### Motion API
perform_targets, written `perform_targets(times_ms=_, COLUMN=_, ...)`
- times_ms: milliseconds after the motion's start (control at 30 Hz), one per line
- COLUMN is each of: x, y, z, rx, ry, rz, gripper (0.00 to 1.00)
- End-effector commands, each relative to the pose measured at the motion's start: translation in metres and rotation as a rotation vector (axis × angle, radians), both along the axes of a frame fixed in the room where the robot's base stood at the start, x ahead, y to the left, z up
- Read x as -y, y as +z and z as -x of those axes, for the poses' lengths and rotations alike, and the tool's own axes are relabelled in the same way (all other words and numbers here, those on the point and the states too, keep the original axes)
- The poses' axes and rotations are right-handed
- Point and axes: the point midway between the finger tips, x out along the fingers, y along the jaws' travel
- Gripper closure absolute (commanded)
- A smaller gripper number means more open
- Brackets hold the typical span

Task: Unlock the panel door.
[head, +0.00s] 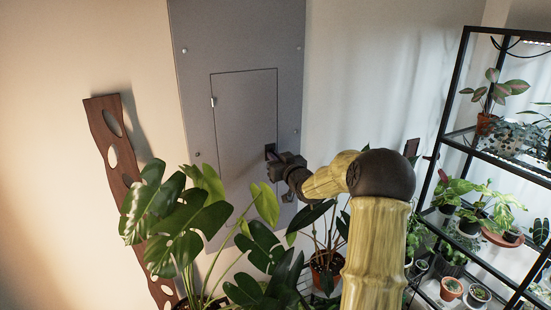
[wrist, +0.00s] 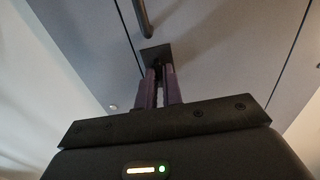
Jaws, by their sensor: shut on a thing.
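The grey panel (head: 237,50) on the wall holds a rectangular panel door (head: 240,120), which sits flush in its frame. A dark square lock plate (head: 269,149) is at the door's right edge; it also shows in the wrist view (wrist: 155,53). My gripper (head: 273,155) is at this plate. In the wrist view, its two purple fingers (wrist: 159,76) are closed together right at the plate, gripping a small part of the lock. That part is mostly hidden between the fingers. A dark bar-shaped handle (wrist: 143,18) is beyond the plate.
A large-leaved plant (head: 175,215) stands in front of the panel's lower left, with a potted plant (head: 325,270) below my gripper. A black shelf (head: 447,130) with several plants is at right. A wavy wooden board (head: 105,150) leans on the wall at left.

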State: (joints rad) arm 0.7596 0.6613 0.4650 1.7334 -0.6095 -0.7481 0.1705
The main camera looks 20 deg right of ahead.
Motion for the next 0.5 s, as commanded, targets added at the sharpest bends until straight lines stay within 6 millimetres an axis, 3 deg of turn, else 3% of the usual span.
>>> perform_targets(times_ms=500, x=0.0009, y=-0.0016, z=0.0010, rx=-0.009, ry=-0.001, rz=-0.155, gripper=1.00)
